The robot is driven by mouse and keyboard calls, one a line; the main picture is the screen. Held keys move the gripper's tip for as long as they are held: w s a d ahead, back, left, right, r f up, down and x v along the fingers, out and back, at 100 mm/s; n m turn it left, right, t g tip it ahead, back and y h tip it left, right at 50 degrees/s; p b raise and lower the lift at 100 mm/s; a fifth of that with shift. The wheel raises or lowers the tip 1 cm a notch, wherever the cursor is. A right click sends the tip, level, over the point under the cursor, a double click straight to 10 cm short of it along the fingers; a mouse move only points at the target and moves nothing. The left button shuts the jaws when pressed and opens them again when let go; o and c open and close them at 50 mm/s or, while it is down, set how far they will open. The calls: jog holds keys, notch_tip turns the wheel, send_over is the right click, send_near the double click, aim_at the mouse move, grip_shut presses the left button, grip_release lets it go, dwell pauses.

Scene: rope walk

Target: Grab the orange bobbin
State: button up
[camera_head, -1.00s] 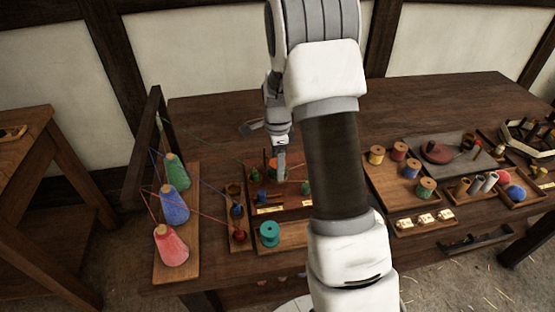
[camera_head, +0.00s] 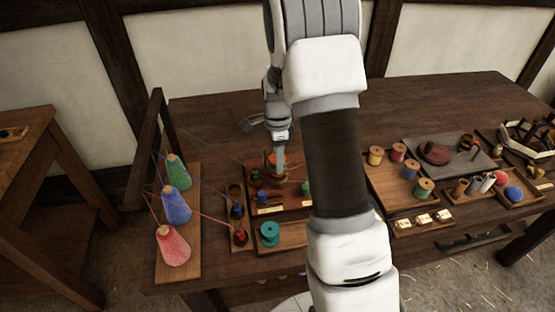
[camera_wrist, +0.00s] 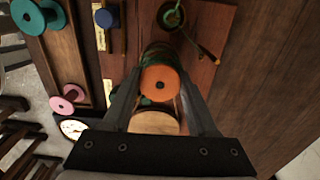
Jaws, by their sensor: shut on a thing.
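The orange bobbin (camera_wrist: 160,84) shows its round orange face with a dark centre hole in the wrist view. It sits between the two fingers of my gripper (camera_wrist: 161,92), which is shut on it. In the head view, my gripper (camera_head: 278,163) is over the wooden board at the left-middle of the table, and the orange bobbin (camera_head: 271,160) shows only as a small patch beside the fingers. Whether the bobbin touches the board is hard to tell.
A teal bobbin (camera_head: 269,233) stands on the near board. Red, blue and green thread cones (camera_head: 176,205) stand at the left, with strands running toward the middle. A dark post frame (camera_head: 148,150) rises behind them. Several spools (camera_head: 398,152) stand on a board at the right.

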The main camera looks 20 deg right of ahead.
notch_tip(320, 180, up, 6)
jog(key=p, duration=0.3)
jog(key=shift+p, duration=0.35)
jog(key=shift+f, duration=0.1)
